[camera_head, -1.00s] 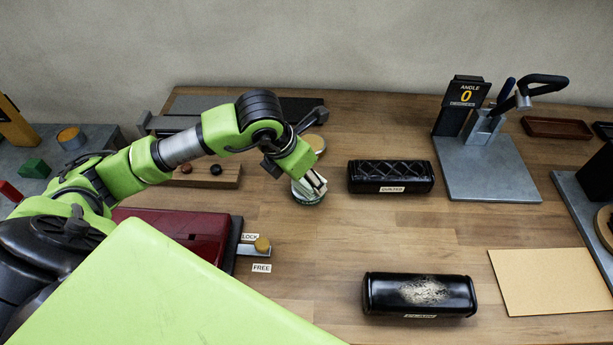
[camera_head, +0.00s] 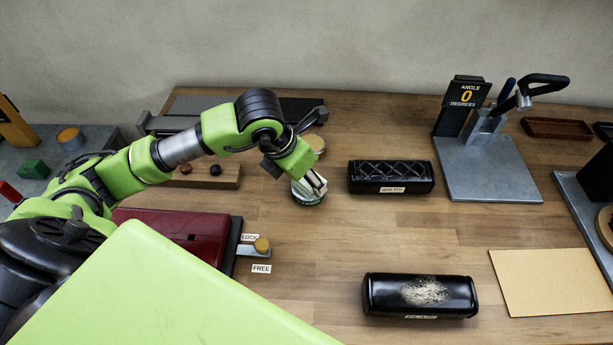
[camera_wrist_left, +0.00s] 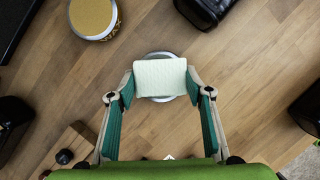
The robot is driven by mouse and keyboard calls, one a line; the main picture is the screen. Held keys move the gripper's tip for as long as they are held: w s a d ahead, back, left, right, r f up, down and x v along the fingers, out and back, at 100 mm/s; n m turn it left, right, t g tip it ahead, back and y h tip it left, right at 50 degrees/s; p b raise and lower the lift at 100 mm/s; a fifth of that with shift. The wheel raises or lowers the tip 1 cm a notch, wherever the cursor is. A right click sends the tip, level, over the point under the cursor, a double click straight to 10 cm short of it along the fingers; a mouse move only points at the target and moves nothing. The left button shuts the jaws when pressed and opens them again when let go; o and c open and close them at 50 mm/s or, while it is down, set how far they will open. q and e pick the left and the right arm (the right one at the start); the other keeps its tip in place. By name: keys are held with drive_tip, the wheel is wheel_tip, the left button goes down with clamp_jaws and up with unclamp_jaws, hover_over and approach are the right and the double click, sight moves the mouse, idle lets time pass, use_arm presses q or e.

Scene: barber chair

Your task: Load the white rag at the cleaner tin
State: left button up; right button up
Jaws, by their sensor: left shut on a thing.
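My left gripper (camera_wrist_left: 160,88) is shut on the white rag (camera_wrist_left: 160,77), a small pale textured pad held between its two fingertips. The rag covers most of the round cleaner tin (camera_wrist_left: 160,55) below it in the left wrist view; only the tin's pale rim shows. In the head view, the gripper (camera_head: 315,186) points down over the tin (camera_head: 306,196), and the rag is mostly hidden by the fingers. I cannot tell whether the rag touches the tin's contents. My right gripper is not in view.
A wax tin (camera_wrist_left: 92,16) stands behind the cleaner tin. A black quilted roll (camera_head: 390,177) lies just right, and a scuffed black roll (camera_head: 420,295) lies nearer. A red case (camera_head: 180,232) and a wooden block with knobs (camera_head: 210,174) are left. Open tabletop lies between.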

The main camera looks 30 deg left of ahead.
use_arm(q)
drive_tip(key=shift+s+f, duration=0.1)
drive_tip(key=shift+r+p, duration=1.95)
drive_tip(key=shift+r, duration=1.65)
